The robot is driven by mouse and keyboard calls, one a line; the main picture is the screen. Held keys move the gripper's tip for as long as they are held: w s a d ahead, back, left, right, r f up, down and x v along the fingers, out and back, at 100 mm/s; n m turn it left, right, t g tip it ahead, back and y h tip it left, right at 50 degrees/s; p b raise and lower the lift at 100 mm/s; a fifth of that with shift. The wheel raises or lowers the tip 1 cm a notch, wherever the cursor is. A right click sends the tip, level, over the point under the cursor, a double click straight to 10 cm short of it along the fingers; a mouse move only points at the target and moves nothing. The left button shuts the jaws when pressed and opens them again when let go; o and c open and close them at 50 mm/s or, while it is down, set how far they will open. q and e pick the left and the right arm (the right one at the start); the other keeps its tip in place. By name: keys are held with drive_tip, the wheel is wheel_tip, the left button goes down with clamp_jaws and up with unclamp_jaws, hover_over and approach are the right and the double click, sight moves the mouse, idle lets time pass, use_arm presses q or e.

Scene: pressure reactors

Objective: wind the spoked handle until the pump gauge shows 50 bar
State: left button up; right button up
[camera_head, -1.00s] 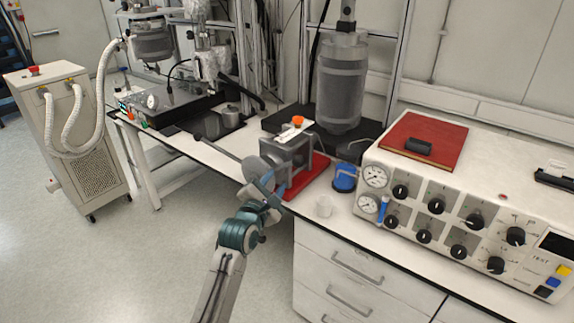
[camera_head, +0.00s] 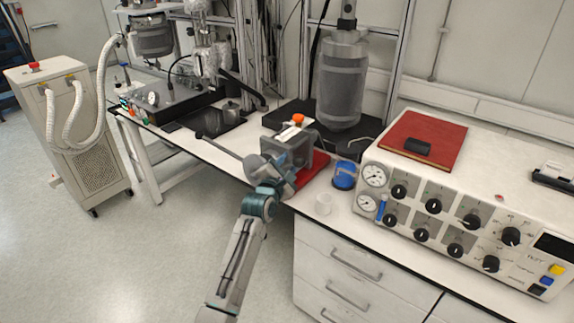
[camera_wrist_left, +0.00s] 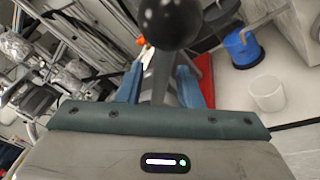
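The spoked handle (camera_head: 256,168) is on the front left side of a grey box-shaped pump (camera_head: 291,150) on a red base. One long spoke reaches up and left to a dark ball end (camera_head: 200,135). My left gripper (camera_head: 272,186) is at the handle's lower right, partly covering it. In the left wrist view a dark speckled ball (camera_wrist_left: 170,18) is close, and a grey bar (camera_wrist_left: 158,78) runs between my two blue fingers, which stand apart. Whether they touch it is unclear. Two round gauges, upper (camera_head: 374,175) and lower (camera_head: 366,203), are on the console; their readings are too small to tell.
The white console (camera_head: 460,220) fills the bench's right. A large grey vessel (camera_head: 341,85) stands behind. Floor is open at left.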

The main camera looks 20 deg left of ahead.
use_arm(q)
clamp_jaws()
use_arm(e)
drive_tip(key=shift+d, duration=0.25)
use_arm(q)
drive_tip(key=shift+f, duration=0.1)
